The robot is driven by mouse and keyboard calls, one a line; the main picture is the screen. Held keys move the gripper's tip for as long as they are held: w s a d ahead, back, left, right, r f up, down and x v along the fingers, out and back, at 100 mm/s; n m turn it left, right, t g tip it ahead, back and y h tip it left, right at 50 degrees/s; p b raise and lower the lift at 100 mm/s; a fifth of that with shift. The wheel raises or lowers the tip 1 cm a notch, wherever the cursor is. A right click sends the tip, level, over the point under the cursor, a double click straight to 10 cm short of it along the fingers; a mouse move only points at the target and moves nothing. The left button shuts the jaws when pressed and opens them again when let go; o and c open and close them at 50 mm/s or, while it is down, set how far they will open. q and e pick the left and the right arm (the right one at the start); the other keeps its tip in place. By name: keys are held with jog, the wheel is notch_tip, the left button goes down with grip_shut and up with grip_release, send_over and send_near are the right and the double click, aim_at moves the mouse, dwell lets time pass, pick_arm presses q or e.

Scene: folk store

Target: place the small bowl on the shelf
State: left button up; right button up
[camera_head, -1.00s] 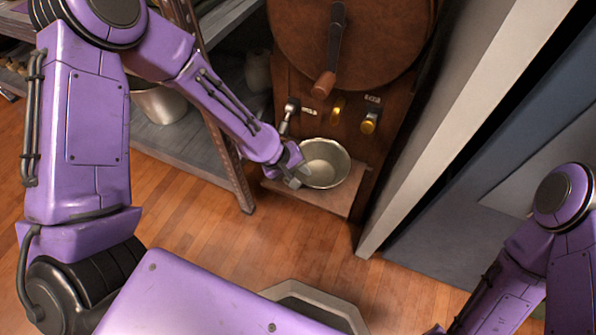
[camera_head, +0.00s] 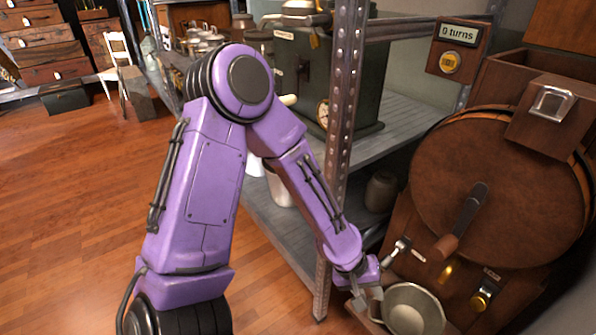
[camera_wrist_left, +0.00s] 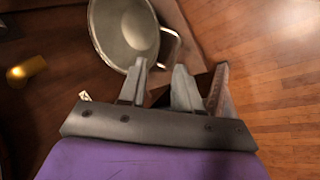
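The small bowl (camera_head: 412,308) is a pale metal bowl with a side handle, resting upright on a small wooden ledge at the front of the brown wooden machine. In the left wrist view the bowl (camera_wrist_left: 125,32) is at the top, just beyond the fingers. My left gripper (camera_head: 366,297) is at the bowl's handle side. In the left wrist view its fingers (camera_wrist_left: 160,72) are apart, with the handle between or just beyond the tips; contact is unclear. The grey shelf (camera_head: 408,118) has an upper board and a lower board (camera_head: 283,243). My right gripper is out of view.
A perforated metal post (camera_head: 342,130) stands at the shelf's front corner, close to my left forearm. A dark green machine (camera_head: 310,85) with a gauge fills part of the upper board. A jar (camera_head: 381,192) stands on the lower board. The floor at left is clear.

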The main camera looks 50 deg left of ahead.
pick_arm(q)
jog(key=s+a+f+y, duration=0.4)
jog(key=s+f, duration=0.7)
jog(key=f, duration=0.3)
jog(key=s+a+f+m+y, duration=0.1)
jog(key=s+a+f+y, duration=0.2)
jog(key=s, duration=0.6)
jog(key=shift+a+m+g, duration=0.3)
jog(key=shift+a+m, duration=0.1)
jog(key=shift+a, duration=0.7)
